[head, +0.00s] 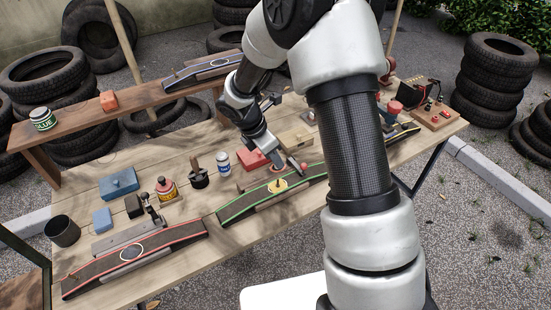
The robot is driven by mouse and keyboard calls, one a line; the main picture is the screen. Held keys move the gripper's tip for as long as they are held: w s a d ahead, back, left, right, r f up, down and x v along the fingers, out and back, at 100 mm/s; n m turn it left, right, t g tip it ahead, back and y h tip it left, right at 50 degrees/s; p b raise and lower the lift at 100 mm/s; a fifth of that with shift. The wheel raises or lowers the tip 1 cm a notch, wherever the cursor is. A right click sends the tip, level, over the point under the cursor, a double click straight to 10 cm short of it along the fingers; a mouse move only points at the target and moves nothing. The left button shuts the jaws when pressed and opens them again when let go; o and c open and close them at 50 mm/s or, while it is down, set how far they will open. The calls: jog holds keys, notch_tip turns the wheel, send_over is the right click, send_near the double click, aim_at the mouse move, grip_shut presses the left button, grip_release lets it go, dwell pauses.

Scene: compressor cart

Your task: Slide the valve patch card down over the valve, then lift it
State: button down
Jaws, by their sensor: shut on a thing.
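My gripper (276,160) reaches down from the upper left over the green-edged dark strip (240,207) near the table's front. It is shut, with its fingertips small and partly hidden. A yellow rounded piece (278,187), which looks like the valve patch card, shows just below the fingertips at the strip's middle. A small dark upright part shows at its centre and may be the valve. I cannot tell whether the card rests flat on the strip or is slightly above it. The contact between fingers and card is too small to make out.
A red-edged strip (95,275) lies at front left. A raised shelf (85,121) runs behind. My arm hides part of the right side.

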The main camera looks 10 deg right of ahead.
aim_at(274, 168)
jog(key=shift+f+b, duration=1.5)
jog(key=shift+f, duration=0.3)
jog(key=shift+f+b, duration=0.45)
jog(key=shift+f, duration=0.3)
jog(key=shift+f+b, duration=1)
jog(key=shift+f, duration=1.05)
dwell(3.4)
